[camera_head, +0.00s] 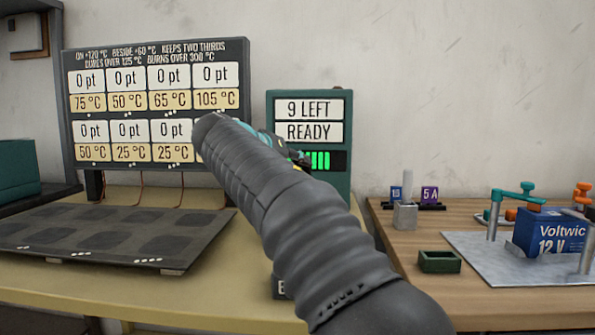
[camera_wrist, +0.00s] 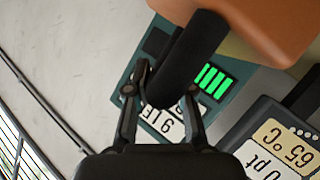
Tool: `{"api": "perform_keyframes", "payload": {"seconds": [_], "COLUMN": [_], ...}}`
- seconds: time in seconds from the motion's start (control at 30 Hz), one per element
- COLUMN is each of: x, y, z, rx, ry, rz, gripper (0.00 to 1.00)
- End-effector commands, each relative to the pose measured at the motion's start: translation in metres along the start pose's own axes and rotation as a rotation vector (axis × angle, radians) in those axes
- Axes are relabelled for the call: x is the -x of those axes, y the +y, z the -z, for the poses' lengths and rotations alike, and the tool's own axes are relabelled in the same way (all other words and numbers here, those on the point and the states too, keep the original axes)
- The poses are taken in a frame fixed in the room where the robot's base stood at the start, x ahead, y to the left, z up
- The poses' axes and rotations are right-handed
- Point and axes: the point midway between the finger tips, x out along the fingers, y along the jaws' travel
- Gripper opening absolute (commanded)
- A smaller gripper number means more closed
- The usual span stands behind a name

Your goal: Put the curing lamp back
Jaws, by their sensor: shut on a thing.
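My gripper (camera_wrist: 164,88) is shut on the black handle (camera_wrist: 190,55) of a tool with a broad orange body (camera_wrist: 265,22). I take this tool for the curing lamp. It is held in front of the green station panel (camera_head: 342,185), which reads "9 LEFT" and "READY" and has lit green bars. The panel also shows behind the fingers in the wrist view (camera_wrist: 224,93). In the head view my grey arm hides the held tool and most of the gripper. The panel's lower part is hidden too, so I cannot tell whether a lamp holder is there.
A dark board of temperature readouts (camera_head: 157,55) stands at the left, above a dark tiled plate (camera_head: 115,230) on a yellow table (camera_head: 150,292). On the wooden table at right are a green tray (camera_head: 440,262), a grey box (camera_head: 405,217) and a blue battery (camera_head: 555,232).

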Motion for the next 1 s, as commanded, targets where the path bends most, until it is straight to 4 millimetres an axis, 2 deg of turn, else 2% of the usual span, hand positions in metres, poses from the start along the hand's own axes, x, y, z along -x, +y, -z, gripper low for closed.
{"api": "perform_keyframes", "payload": {"seconds": [0.1,0.5,0.53,0.6,0.63,1.0], "x": [-0.0032,-0.0046,-0.0051,-0.0047,-0.0047,-0.0034], "y": [-0.005,-0.0075,-0.0085,-0.008,-0.008,-0.0056], "z": [-0.0087,-0.0116,-0.0124,-0.0116,-0.0116,-0.0084], "rx": [-0.001,-0.001,0.0,0.0,0.0,0.0], "ry": [0.001,0.002,0.0,0.0,0.0,0.0], "rz": [-0.001,-0.001,0.0,0.0,0.0,0.0], "gripper": [0.0,0.0,0.24,0.42,0.47,0.47]}}
